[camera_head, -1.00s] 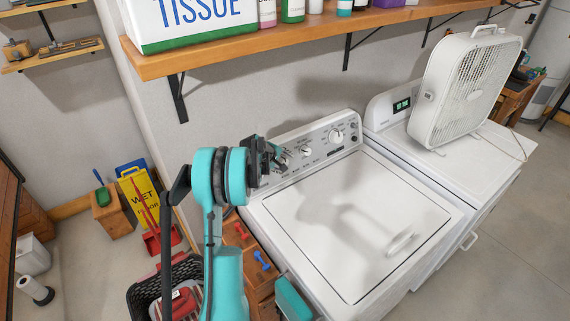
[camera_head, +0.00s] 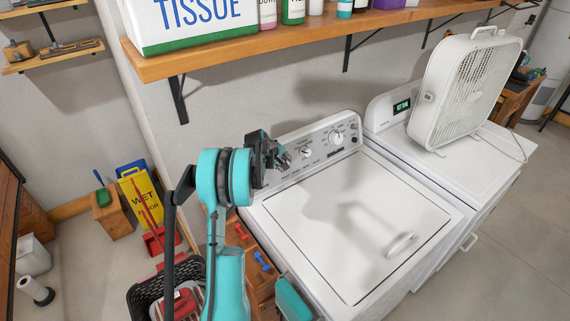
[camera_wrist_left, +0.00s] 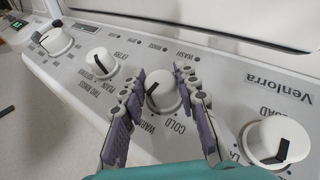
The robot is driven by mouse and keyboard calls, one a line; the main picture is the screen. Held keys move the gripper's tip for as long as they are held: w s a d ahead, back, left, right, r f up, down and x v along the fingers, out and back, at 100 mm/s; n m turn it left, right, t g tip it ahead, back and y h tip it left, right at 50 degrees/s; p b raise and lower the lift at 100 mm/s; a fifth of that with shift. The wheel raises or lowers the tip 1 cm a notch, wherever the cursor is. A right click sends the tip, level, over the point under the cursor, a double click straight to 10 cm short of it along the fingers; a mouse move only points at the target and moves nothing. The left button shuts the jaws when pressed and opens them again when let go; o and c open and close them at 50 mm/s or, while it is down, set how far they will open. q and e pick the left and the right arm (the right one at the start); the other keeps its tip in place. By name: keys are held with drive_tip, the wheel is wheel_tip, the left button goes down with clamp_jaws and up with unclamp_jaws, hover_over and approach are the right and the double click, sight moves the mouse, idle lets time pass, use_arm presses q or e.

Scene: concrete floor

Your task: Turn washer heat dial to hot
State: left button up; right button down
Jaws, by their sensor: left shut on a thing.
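The white washer (camera_head: 335,215) has a slanted control panel with several round white dials. In the left wrist view the heat dial (camera_wrist_left: 163,97), with the words COLD and WARM beside it, sits between the two fingers of my left gripper (camera_wrist_left: 166,80). The gripper is shut on this dial, one finger on each side. A dark mark shows on the dial's upper left part, but its exact setting is hard to read. In the head view my left gripper (camera_head: 279,156) is at the panel's left end and hides the dial. My right gripper is not seen.
Other dials stand close on both sides, one at the right (camera_wrist_left: 278,143) and one at the left (camera_wrist_left: 101,63). A wooden shelf (camera_head: 290,48) with a tissue box hangs above the washer. A dryer (camera_head: 470,150) with a box fan (camera_head: 465,85) stands at the right.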

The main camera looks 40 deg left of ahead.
use_arm(q)
drive_tip(key=m+g, duration=0.1)
drive_tip(key=g, duration=0.1)
drive_tip(key=m+g+p, duration=0.1)
drive_tip(key=g, duration=0.2)
drive_tip(key=shift+w+r+g+y, duration=0.1)
drive_tip(key=shift+w+g+y, duration=0.1)
drive_tip(key=shift+g+y, duration=0.1)
drive_tip(key=shift+m+g+y+p, duration=0.65)
drive_tip(key=shift+m+g, duration=0.25)
drive_tip(key=shift+g, duration=1)
drive_tip(key=o, duration=1.2)
drive_tip(key=shift+c, duration=0.2)
drive_tip(key=v, duration=0.7)
drive_tip(key=shift+r, duration=0.15)
drive_tip(key=shift+w+d, duration=0.1)
